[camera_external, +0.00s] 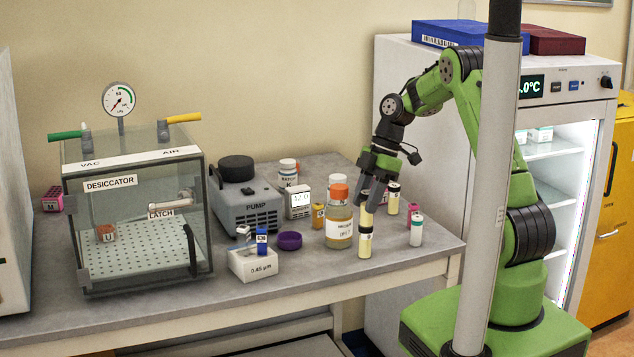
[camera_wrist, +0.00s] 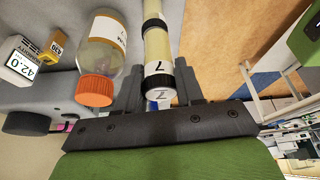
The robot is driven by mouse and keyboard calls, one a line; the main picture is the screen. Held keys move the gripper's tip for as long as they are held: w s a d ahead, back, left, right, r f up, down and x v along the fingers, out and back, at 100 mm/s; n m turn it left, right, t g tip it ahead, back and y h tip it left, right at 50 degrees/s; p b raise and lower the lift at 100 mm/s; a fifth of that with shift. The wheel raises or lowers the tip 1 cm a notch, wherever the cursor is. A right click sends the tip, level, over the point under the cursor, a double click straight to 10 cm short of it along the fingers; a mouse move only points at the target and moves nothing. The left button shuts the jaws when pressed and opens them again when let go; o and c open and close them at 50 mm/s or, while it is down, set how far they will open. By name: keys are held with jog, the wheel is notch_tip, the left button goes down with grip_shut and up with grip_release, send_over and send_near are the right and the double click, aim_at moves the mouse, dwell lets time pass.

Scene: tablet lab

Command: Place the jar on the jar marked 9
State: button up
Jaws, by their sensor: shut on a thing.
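My gripper (camera_external: 370,196) points down at the front right of the bench, shut on a pale yellow jar (camera_external: 366,217). In the wrist view, the held jar (camera_wrist: 158,50) shows a 7 on its lid and side, between the two fingertips (camera_wrist: 160,88). Directly below it in the outside view is another pale jar (camera_external: 365,248) with a black band, upright on the bench. The two are in line and look touching, but I cannot tell for sure. The lower jar's mark is not readable. Another pale jar with a dark lid (camera_external: 393,203) stands behind, to the right.
An orange-capped bottle (camera_external: 339,232) stands close to the left of the jars; it also shows in the wrist view (camera_wrist: 103,52). A green-capped vial (camera_external: 416,233) stands to the right, near the bench edge. A pump (camera_external: 240,208) and desiccator (camera_external: 138,225) are further left.

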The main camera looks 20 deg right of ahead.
jog(key=shift+w, duration=0.1)
jog(key=shift+f, duration=0.1)
jog(key=o, duration=0.6)
jog(key=shift+f, duration=0.1)
jog(key=o, duration=0.5)
jog(key=shift+c, duration=0.2)
